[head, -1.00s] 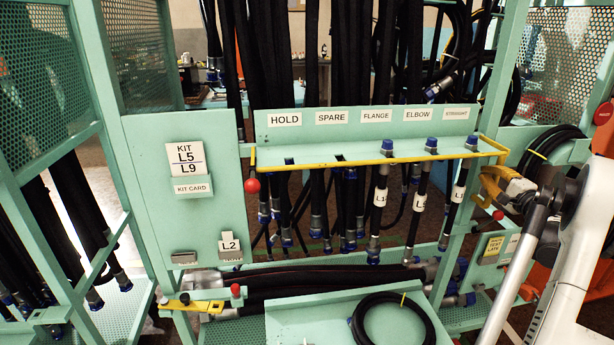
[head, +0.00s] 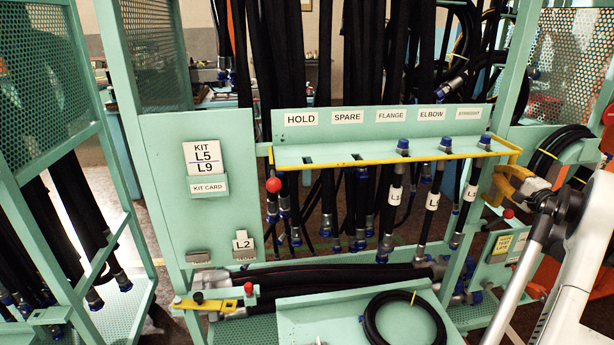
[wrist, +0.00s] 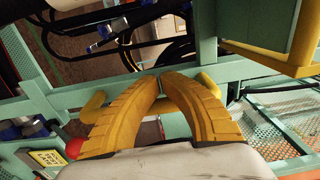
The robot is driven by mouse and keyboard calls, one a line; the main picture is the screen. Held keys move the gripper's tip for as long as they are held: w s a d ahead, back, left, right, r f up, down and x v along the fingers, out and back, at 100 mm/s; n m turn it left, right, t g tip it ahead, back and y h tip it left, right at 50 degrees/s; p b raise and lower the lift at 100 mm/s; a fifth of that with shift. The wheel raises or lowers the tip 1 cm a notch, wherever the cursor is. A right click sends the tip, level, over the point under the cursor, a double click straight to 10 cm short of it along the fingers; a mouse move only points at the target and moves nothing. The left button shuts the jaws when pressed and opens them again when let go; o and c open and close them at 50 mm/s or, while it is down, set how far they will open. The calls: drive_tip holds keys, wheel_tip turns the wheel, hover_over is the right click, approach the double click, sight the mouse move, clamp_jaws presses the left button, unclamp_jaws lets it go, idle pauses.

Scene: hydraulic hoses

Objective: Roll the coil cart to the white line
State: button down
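My gripper (wrist: 160,80) has yellow ribbed fingers whose tips meet around a yellow bar handle (wrist: 95,102). The handle also shows in the head view (head: 491,188), at the right post of a mint-green frame, where my gripper (head: 512,185) is at it. A black hose coil (head: 404,318) lies on a mint tray low in front. Another black coil (head: 562,148) hangs at the right, beyond the handle. I cannot tell for sure which frame is the coil cart. No white line shows in either view.
A mint hose rack with a yellow-edged shelf (head: 390,158) fills the middle, with hoses hanging through it. A kit panel (head: 205,225) stands left of it. Another mesh rack (head: 45,150) stands close at the left. An orange part (head: 550,290) is at the lower right.

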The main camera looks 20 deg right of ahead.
drive_tip(key=shift+s+d, duration=0.2)
drive_tip(key=shift+d, duration=0.75)
drive_tip(key=shift+s+d, duration=0.25)
drive_tip(key=shift+d, duration=0.6)
drive_tip(key=shift+s+d, duration=0.2)
drive_tip(key=shift+d, duration=0.6)
drive_tip(key=shift+w+a, duration=0.15)
drive_tip(key=shift+a, duration=0.1)
drive_tip(key=shift+s+d, duration=0.15)
drive_tip(key=shift+d, duration=0.5)
drive_tip(key=shift+s+d, duration=0.15)
drive_tip(key=shift+d, duration=0.5)
drive_tip(key=shift+s+d+r+p, duration=0.1)
drive_tip(key=shift+s+d+p, duration=0.05)
drive_tip(key=shift+d+p, duration=0.2)
drive_tip(key=shift+s+d, duration=0.1)
drive_tip(key=shift+d, duration=0.45)
drive_tip(key=shift+a, duration=0.25)
